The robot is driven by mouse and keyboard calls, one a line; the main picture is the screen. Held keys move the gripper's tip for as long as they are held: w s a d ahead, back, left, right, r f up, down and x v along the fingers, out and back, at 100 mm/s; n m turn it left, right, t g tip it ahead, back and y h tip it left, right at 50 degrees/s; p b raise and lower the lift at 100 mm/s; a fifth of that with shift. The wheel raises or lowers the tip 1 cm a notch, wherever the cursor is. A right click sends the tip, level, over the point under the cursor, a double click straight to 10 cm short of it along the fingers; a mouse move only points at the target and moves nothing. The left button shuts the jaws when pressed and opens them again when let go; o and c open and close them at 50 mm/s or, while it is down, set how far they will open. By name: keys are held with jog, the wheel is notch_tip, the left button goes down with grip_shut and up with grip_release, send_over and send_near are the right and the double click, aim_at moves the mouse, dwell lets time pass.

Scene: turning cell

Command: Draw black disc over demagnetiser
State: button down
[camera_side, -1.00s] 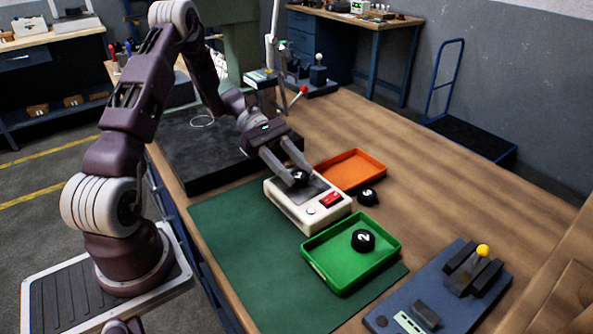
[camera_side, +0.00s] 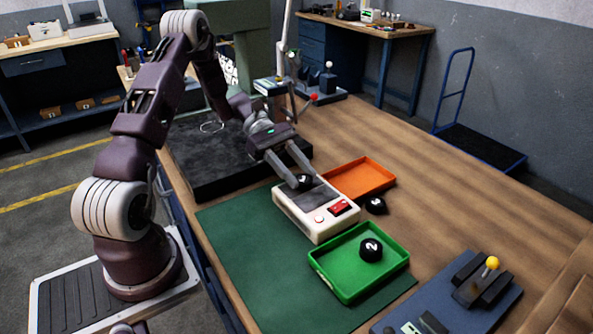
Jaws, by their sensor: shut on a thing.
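My gripper (camera_side: 304,180) is shut on a black disc (camera_side: 304,183) with a white marking, too small to read surely. It holds the disc at the far end of the dark top plate of the demagnetiser (camera_side: 298,211), a cream box with a red switch. I cannot tell whether the disc touches the plate. A black disc marked 2 (camera_side: 371,249) lies in the green tray (camera_side: 345,292) in front. Another black disc (camera_side: 376,205) lies on the wooden bench just right of the demagnetiser.
An empty orange tray (camera_side: 360,179) sits right behind the demagnetiser. A green mat (camera_side: 250,260) lies beneath and left. A dark slab (camera_side: 205,150) stands behind it. A blue fixture with a yellow knob (camera_side: 492,263) is at front right. The bench's right part (camera_side: 450,200) is clear.

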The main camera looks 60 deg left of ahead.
aim_at(308, 184)
jog(key=shift+d, duration=1.9)
jog(key=shift+a, duration=2.4)
jog(key=shift+d, duration=2.4)
jog(key=shift+r, duration=3)
